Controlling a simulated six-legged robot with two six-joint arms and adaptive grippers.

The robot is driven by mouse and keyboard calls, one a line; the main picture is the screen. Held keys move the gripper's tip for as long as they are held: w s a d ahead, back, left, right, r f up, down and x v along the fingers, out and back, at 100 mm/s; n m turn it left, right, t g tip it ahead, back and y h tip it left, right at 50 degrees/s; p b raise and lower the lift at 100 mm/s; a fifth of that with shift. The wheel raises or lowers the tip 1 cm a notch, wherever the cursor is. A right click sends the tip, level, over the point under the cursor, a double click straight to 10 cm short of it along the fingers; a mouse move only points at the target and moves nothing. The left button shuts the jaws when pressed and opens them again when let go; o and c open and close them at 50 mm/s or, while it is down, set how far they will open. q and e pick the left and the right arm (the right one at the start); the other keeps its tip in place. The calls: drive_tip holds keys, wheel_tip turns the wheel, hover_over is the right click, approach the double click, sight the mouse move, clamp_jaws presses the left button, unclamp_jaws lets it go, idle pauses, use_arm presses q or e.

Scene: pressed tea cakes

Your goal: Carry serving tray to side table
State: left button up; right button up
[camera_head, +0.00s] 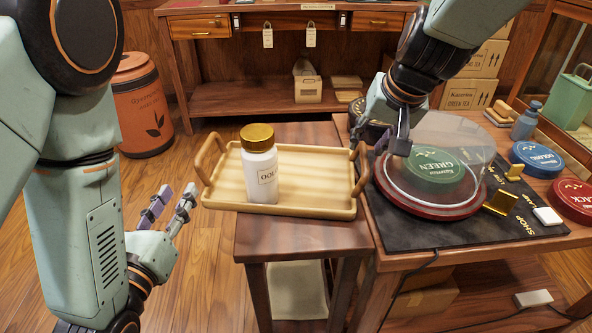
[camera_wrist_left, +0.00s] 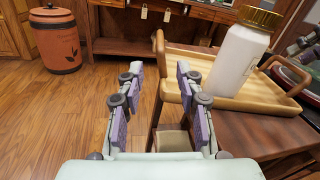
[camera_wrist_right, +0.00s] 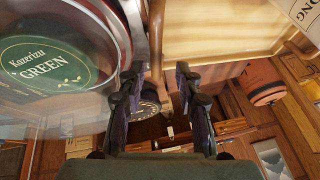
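A light wooden serving tray (camera_head: 310,205) sits on a small dark wooden side table (camera_head: 300,238). It has a brown handle at each end and holds a white jar (camera_head: 261,178) with a gold lid. The tray also shows in the left wrist view (camera_wrist_left: 172,75). My left gripper (camera_head: 172,205) is open and empty, left of the tray and apart from its left handle (camera_head: 209,157). My right gripper (camera_head: 380,140) is open close to the right handle (camera_head: 361,162). In the right wrist view that handle (camera_wrist_right: 156,45) lies between the finger lines; contact is unclear.
Right of the tray, a counter with a black mat (camera_head: 420,232) holds a clear dome (camera_head: 455,150) over a green tea cake on a red base, very near my right gripper. Tins (camera_head: 537,158) stand farther right. An orange bin (camera_head: 142,105) stands back left. Floor at left is clear.

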drive_tip(key=v, duration=0.3)
drive_tip(key=shift+s+r, duration=0.1)
idle(0.5)
